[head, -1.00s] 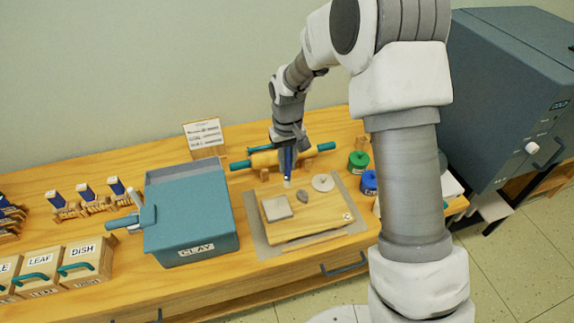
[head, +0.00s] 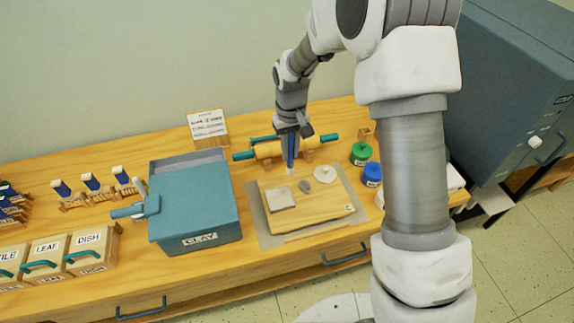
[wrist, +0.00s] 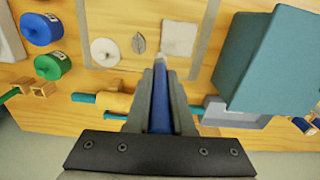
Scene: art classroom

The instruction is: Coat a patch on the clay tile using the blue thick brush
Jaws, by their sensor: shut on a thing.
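My gripper (head: 290,133) is shut on the blue thick brush (head: 290,154), which points down with its pale tip lowest. In the wrist view the brush (wrist: 160,100) lies between my fingers. The clay tile (head: 280,199) is a pale grey square on the left of a wooden board (head: 322,221). In the wrist view the brush tip shows just below the near left corner of the tile (wrist: 178,38). In the head view the tip is behind the tile and apart from it. I cannot tell its exact height.
A dark leaf piece (head: 304,186) and a pale disc (head: 325,172) share the board. A rolling pin (head: 268,150) lies behind it. Green (head: 361,153) and blue (head: 371,175) jars stand right, and a teal clay bin (head: 195,205) left. A card (head: 208,127) stands at the back.

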